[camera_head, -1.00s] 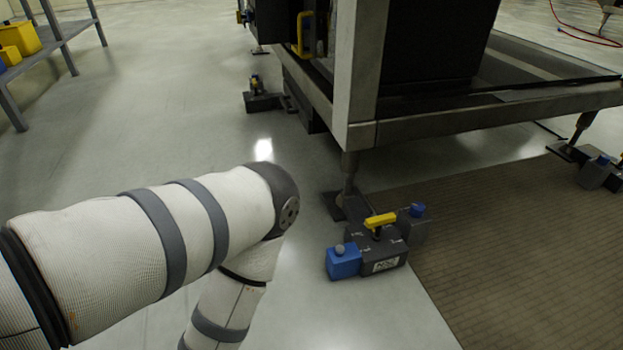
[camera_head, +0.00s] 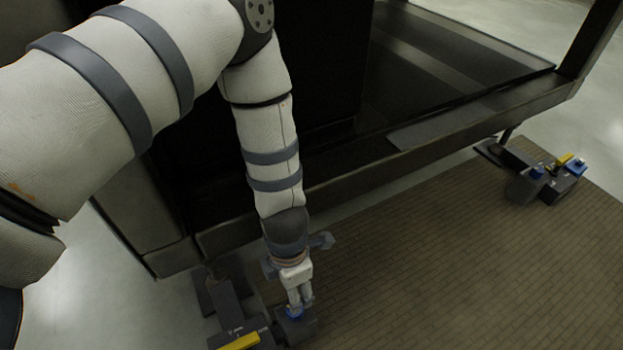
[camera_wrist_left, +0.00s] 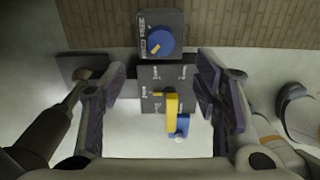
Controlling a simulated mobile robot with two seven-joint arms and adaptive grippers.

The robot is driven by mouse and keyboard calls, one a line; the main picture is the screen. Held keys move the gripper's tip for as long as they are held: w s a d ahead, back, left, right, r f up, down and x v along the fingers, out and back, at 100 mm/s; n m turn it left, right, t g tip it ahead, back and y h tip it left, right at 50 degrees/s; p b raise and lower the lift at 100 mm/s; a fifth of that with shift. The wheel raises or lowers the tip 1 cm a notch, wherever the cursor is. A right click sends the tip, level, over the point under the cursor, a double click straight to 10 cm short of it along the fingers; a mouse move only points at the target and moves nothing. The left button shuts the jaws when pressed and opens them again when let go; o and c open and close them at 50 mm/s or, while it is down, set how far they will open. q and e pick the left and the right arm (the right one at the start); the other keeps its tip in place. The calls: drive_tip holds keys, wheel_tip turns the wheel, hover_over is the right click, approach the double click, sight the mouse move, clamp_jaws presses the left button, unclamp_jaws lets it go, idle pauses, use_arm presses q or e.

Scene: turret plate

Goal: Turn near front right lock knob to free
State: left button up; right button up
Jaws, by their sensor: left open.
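A dark lock unit stands on the floor below the frame corner, its blue round knob (camera_wrist_left: 158,42) on a dark block with a white label. The knob also shows in the head view (camera_head: 294,312), partly hidden by my fingers. A yellow handle (camera_wrist_left: 171,113) sits on the unit's middle block; it shows at the bottom edge of the head view (camera_head: 240,342). My left gripper (camera_head: 300,301) points down over the knob block. In the wrist view my left gripper (camera_wrist_left: 160,95) is open, its fingers on either side of the unit, holding nothing. My right gripper is not in view.
A heavy dark metal frame (camera_head: 420,140) stands just behind my left arm. A second lock unit (camera_head: 522,187) with a yellow handle and blue knob stands at the right.

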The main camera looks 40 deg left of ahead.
use_arm(q)
wheel_tip(320, 180, down, 12)
drive_tip(key=b, duration=0.6)
drive_tip(key=shift+s, duration=0.15)
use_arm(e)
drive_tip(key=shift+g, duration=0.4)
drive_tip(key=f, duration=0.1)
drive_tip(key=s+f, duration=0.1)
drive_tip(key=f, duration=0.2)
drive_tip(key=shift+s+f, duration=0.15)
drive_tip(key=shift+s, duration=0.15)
use_arm(q)
drive_tip(key=c, duration=1.1)
